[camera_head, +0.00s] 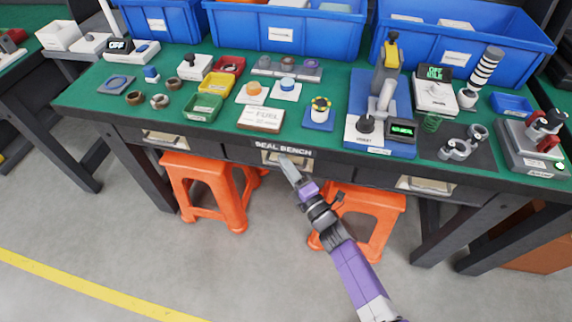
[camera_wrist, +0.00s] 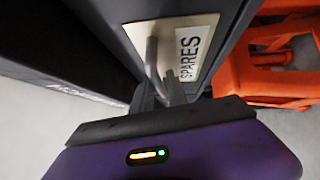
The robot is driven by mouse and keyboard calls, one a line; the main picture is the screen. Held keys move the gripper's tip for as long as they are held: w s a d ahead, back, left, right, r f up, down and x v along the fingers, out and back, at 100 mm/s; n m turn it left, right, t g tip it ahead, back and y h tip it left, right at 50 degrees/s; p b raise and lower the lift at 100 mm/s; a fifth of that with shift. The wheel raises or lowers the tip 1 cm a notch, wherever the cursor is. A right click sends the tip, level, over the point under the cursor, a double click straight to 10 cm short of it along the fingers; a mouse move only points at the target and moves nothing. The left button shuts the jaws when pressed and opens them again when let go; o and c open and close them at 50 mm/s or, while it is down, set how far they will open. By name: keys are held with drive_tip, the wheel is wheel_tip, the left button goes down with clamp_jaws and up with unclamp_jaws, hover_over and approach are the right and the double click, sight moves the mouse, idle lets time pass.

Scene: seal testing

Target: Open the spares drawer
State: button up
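The spares drawer is the middle drawer under the bench top, with a cream front plate (camera_head: 270,158) just below the "SEAL BENCH" sign. In the wrist view its front plate (camera_wrist: 196,32) carries a white "SPARES" label (camera_wrist: 191,52) and a grey bar handle (camera_wrist: 151,56). The drawer looks closed, level with the bench front. My gripper (camera_head: 288,164) reaches up from below right to the drawer front. In the wrist view its grey fingers (camera_wrist: 165,88) are right at the handle. I cannot tell whether they are open or shut on it, or touching it.
Two more drawers sit left (camera_head: 165,139) and right (camera_head: 417,184). Orange stools stand below the bench at left (camera_head: 205,180) and behind my arm at right (camera_head: 382,208). The green bench top (camera_head: 335,85) holds bins and test parts. The floor in front is clear.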

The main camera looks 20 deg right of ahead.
clamp_jaws()
drive_tip(key=shift+s+f, duration=0.1)
drive_tip(key=shift+s, duration=0.05)
idle(1.1)
drive_tip(key=s+a+b, duration=0.3)
drive_tip(key=s+a, duration=0.4)
drive_tip(key=s, duration=0.2)
drive_tip(key=s+a+b, duration=0.3)
drive_tip(key=s+a, duration=0.4)
drive_tip(key=s, duration=0.3)
drive_tip(key=shift+b, duration=0.4)
drive_tip(key=shift+o, duration=2.2)
unclamp_jaws()
